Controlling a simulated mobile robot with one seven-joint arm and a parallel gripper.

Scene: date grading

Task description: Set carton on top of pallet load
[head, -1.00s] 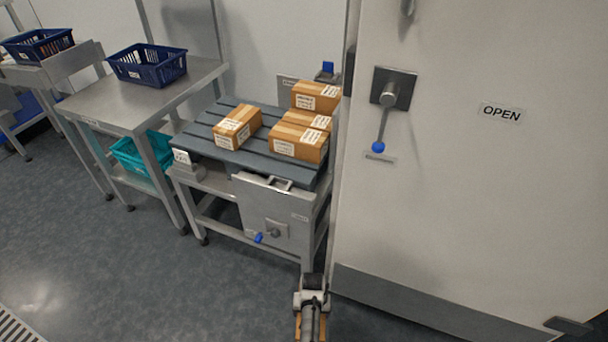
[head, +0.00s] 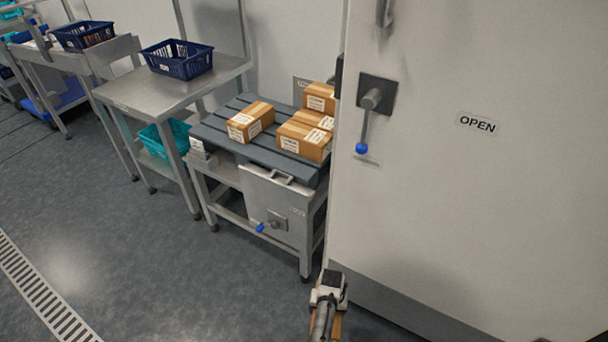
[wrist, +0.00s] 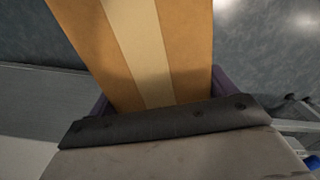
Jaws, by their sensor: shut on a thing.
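A brown carton with a pale tape strip (wrist: 150,45) is held in my gripper (wrist: 160,110), filling the upper middle of the wrist view. In the head view my gripper (head: 328,292) is at the bottom centre, with only a sliver of the held carton (head: 337,328) showing. The pallet (head: 213,127) is a dark grey slatted platform on a metal stand. Several taped, labelled cartons lie on it: one apart at left (head: 250,122), others grouped at right (head: 304,140) and back right (head: 319,98). My gripper is in front of and below the pallet, apart from it.
A large pale door marked OPEN (head: 478,124) with a blue-tipped handle (head: 362,148) stands close right of the pallet. A steel table (head: 140,92) with a blue basket (head: 178,62) is at left. The floor (head: 150,260) in front is clear, with a drain grate (head: 40,290).

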